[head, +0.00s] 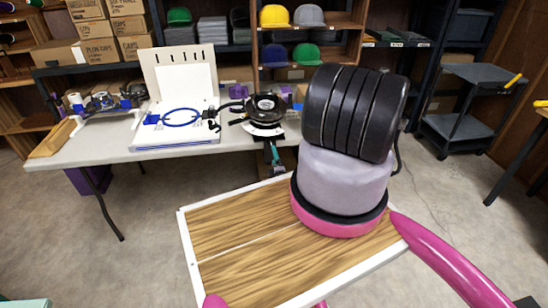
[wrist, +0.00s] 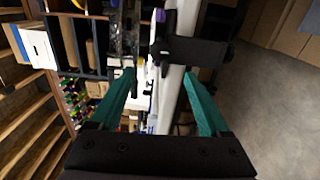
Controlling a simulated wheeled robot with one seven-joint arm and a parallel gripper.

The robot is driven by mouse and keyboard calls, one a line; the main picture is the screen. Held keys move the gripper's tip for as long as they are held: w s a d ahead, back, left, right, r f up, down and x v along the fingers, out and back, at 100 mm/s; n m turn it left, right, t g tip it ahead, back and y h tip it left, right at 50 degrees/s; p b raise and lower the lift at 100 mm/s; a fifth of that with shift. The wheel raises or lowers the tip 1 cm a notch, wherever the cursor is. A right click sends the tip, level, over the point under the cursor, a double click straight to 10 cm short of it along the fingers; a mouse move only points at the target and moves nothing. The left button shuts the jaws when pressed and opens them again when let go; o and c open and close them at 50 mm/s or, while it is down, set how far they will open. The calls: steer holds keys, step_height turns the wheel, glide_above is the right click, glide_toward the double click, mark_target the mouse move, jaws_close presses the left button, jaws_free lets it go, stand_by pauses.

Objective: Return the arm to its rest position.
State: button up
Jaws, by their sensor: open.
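My arm rises in the middle right of the head view, with its dark ribbed link and grey body hiding what lies behind. My gripper (head: 275,158) shows small and teal beyond the arm, near the table's front edge and just below the black round device (head: 263,108). Most of the gripper is hidden in that view. In the wrist view my gripper (wrist: 163,80) has its two teal fingers spread apart with nothing held between them. The pale table edge (wrist: 170,85) and a dark part show beyond the fingers; whether they touch is unclear.
The white table (head: 90,150) holds a white board (head: 183,85) with a blue cable loop (head: 175,117) and a wooden block (head: 53,138) at left. A grey cart (head: 462,120) stands at right.

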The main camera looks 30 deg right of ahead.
steer(key=w+a+r+n+y, duration=0.25)
steer(key=r+n+y, duration=0.35)
steer(key=r, duration=0.3)
steer(key=w+a+r+n+g+y, duration=0.1)
steer(key=w+a+r+n+y, duration=0.1)
steer(key=a+r+n+y, duration=0.4)
steer(key=w+a+r+n+y, duration=0.1)
steer(key=w+r+n+y, duration=0.1)
steer(key=r+n+y, duration=0.7)
steer(key=s+a+r+n+g+y, duration=0.25)
steer(key=a+r+n+g, duration=0.45)
steer(key=r, duration=0.4)
steer(key=s+a+r+n+g+h, duration=0.2)
steer(key=s+r+n+g+h, duration=0.2)
steer(key=s+r+n+g, duration=0.25)
steer(key=s+a+r+n+g+h, duration=0.35)
steer(key=s+r+n, duration=0.25)
steer(key=s+n, duration=0.25)
steer(key=s+d+r+n+t+h, duration=0.4)
steer(key=s+r+n, duration=0.1)
steer(key=s+r, duration=0.1)
steer(key=s+d+r+n+t+h, duration=0.3)
steer(key=s+r+n+h, duration=0.1)
steer(key=s+r, duration=0.3)
steer(key=shift+d+r+n+t+h, duration=0.35)
steer(key=shift+r+n+t+h, duration=0.05)
steer(key=shift+r+h, duration=0.1)
